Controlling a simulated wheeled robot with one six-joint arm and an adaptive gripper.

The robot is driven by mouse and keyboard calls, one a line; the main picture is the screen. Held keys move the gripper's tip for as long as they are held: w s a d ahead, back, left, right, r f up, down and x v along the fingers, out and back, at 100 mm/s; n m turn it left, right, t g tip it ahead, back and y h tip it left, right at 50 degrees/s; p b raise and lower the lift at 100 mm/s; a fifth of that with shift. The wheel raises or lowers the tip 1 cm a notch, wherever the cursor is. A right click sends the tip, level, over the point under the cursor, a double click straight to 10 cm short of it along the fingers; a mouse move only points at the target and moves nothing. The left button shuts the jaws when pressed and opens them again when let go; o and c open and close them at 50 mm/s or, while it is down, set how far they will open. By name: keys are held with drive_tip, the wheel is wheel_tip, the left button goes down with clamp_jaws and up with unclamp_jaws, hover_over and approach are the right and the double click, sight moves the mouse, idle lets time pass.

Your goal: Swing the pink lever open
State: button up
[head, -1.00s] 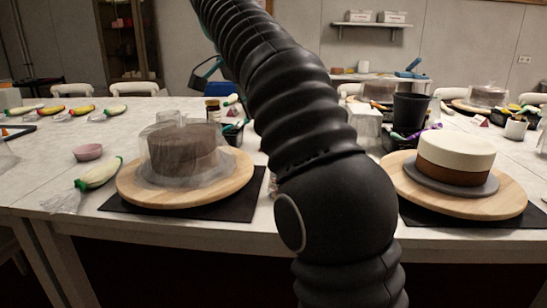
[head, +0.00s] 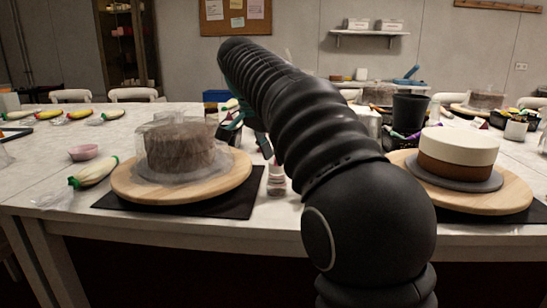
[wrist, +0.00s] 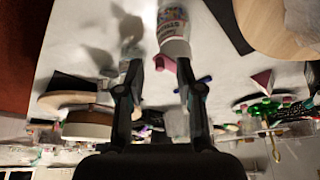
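I cannot make out a pink lever with certainty in either view. In the wrist view a small dark-pink piece (wrist: 166,63) shows between my fingertips and beyond them; another pink piece (wrist: 262,80) lies to the right. My gripper (wrist: 159,65) is open, its two dark fingers apart, with nothing visibly held. A jar with coloured contents (wrist: 173,28) is just past the right fingertip; I cannot tell if they touch. In the head view my arm hides much of the middle of the table.
A brown cake under clear wrap (head: 180,148) sits on the left wooden turntable (head: 128,186). A cream-and-brown cake (head: 458,155) sits on the right turntable (head: 513,197). A small jar (head: 276,181) stands between them.

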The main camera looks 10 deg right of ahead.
drive_tip(key=shift+f, duration=0.2)
clamp_jaws()
drive_tip(key=shift+d, duration=0.15)
drive_tip(key=w+d+n+t+y+p, duration=0.1)
drive_tip(key=w+d+n+y+p, duration=0.2)
drive_tip(key=n, duration=1.5)
drive_tip(key=shift+w+d+n+t+y+p, duration=0.15)
drive_tip(key=shift+d+n+t+y+p, duration=0.45)
drive_tip(key=shift+d+y, duration=1.25)
drive_tip(key=shift+d+g, duration=0.1)
drive_tip(key=shift+g, duration=0.3)
